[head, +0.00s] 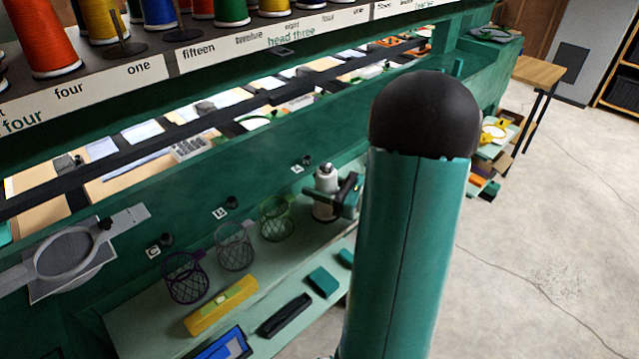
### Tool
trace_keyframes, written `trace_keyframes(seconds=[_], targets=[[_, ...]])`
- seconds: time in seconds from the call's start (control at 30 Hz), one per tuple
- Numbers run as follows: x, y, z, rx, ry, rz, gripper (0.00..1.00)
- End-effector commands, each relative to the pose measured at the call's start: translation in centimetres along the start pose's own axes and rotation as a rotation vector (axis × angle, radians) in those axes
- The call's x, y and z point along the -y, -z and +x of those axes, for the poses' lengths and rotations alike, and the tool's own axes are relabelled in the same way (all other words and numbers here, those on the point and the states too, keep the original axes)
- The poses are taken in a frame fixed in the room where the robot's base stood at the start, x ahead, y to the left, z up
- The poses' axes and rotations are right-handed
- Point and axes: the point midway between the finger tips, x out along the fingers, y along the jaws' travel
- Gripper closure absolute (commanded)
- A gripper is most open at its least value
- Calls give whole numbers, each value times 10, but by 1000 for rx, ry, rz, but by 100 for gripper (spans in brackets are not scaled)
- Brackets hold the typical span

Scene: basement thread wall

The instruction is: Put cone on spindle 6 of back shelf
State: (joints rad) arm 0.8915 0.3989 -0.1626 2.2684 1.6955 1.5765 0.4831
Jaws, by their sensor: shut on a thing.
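My gripper (343,192) is low by the green wall, partly hidden behind my own teal arm link. Whether the cone touches the ledge below cannot be told. A shelf (150,68) at the upper left carries several coloured thread cones, among them an orange cone (43,38) and a green cone (231,10). Two bare spindles show there, one left (122,40) and one right (182,32). No spindle number 6 is readable; which shelf is the back one cannot be told.
Three mesh cups, purple (185,280), grey (234,248) and green (277,220), hang along the green wall. The pale ledge holds a yellow level (221,306) and a black tool (285,315). A round hoop (75,255) sticks out left. Open floor lies right.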

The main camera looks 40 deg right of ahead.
Motion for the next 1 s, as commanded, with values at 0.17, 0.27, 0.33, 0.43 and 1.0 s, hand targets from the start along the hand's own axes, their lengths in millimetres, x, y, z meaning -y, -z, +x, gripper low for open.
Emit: trace_keyframes(seconds=[0.17, 0.27, 0.33, 0.43, 1.0], targets=[[0, -1, 0, 1, 0, -1, 47], [0, -1, 0, 0, 0, -1, 30], [0, -1, 0, 0, 0, -1, 30], [0, -1, 0, 0, 0, -1, 30], [1, 0, -74, -1, 6, -1, 30]])
